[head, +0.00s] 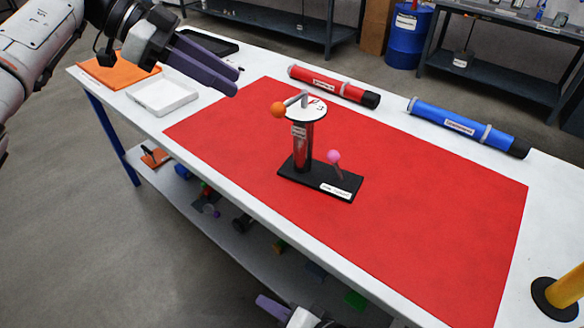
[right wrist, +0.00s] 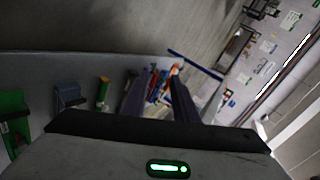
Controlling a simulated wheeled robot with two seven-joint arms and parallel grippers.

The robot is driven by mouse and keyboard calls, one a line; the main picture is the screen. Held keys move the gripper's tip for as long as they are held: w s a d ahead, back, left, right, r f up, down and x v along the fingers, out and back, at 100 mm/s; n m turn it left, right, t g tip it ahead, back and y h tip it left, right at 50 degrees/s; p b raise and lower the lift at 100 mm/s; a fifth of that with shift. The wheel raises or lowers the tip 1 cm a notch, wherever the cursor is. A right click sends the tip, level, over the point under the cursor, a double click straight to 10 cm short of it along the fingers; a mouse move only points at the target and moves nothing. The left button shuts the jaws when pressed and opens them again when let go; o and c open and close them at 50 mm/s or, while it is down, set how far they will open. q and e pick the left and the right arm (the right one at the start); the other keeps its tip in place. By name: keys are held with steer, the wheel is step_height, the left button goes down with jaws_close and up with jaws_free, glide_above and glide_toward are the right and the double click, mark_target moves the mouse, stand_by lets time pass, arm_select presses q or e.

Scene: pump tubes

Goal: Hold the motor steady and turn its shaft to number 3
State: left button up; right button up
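The motor (head: 303,148) is a dark red upright cylinder on a black base (head: 320,183), standing on the red mat. Its top carries a white numbered dial (head: 313,112) and a grey crank with an orange ball (head: 278,110) pointing left. A "3" seems to show on the dial's right side. A pink ball (head: 334,156) on a thin stem stands on the base. My left gripper (head: 237,69) is open and empty, up and left of the motor. My right gripper (right wrist: 157,80) is open and low by the table's front edge, away from the motor; only part shows in the head view.
A red tube (head: 325,83) and a blue tube (head: 460,124) lie along the table's back edge. A white tray (head: 163,96) and an orange item (head: 110,72) are at the left. A yellow post (head: 568,290) stands at the right. The red mat (head: 430,210) is otherwise clear.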

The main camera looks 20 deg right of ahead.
mark_target(321, 115)
steer(key=w+r+n+t+h, duration=0.2)
steer(key=w+r+t+h, duration=0.2)
steer(key=w+r, duration=0.65)
steer(key=w+r+n+t+h, duration=0.1)
steer(key=w+r+t+h, duration=0.45)
steer(key=r, duration=0.75)
steer(key=w+d+r+n+g+h, duration=0.2)
steer(key=d+r+n+g+h, duration=0.55)
steer(key=d+n+h, duration=0.45)
steer(key=shift+n+y, duration=0.5)
steer(key=shift+y, duration=0.05)
steer(key=x, duration=0.5)
steer(key=w+x, duration=0.1)
steer(key=x, duration=0.1)
steer(key=shift+w+a+f, duration=0.1)
steer(key=shift+w+f, duration=0.1)
steer(key=shift+f, duration=0.1)
jaws_close()
